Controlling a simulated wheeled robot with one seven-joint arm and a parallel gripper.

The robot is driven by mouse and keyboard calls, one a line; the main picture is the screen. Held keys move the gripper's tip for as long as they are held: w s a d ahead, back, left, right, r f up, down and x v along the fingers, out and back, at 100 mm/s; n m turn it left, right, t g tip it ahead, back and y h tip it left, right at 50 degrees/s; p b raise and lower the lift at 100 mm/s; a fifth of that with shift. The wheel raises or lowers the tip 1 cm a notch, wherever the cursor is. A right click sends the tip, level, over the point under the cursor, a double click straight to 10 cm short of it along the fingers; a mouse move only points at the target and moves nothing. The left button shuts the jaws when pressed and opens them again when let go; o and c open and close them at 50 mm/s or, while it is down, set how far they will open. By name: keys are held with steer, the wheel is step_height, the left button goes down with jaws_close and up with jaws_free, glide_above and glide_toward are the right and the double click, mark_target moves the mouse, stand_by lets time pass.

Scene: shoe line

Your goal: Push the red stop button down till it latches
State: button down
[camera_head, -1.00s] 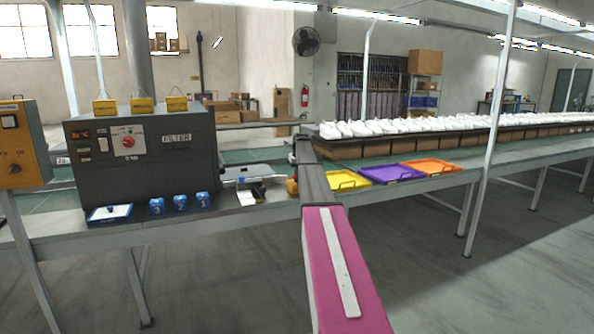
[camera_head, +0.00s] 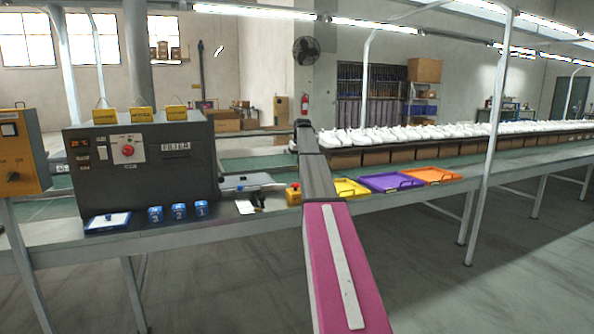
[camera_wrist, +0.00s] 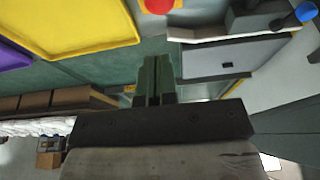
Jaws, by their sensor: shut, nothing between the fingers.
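The red stop button sits on a small yellow box (camera_head: 294,196) on the bench, just left of my arm in the head view. In the wrist view the red button (camera_wrist: 158,5) shows at the top edge, cut off by the frame. In the head view the fingers are hidden behind my arm.
A grey device (camera_head: 248,183) lies left of the button. Yellow (camera_head: 350,194), purple (camera_head: 391,189) and orange (camera_head: 431,181) trays lie to the right. A dark control cabinet (camera_head: 190,182) with its own red knob (camera_head: 127,150) and blue blocks (camera_head: 179,211) stand further left.

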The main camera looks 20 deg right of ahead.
steer(key=shift+v, duration=1.2)
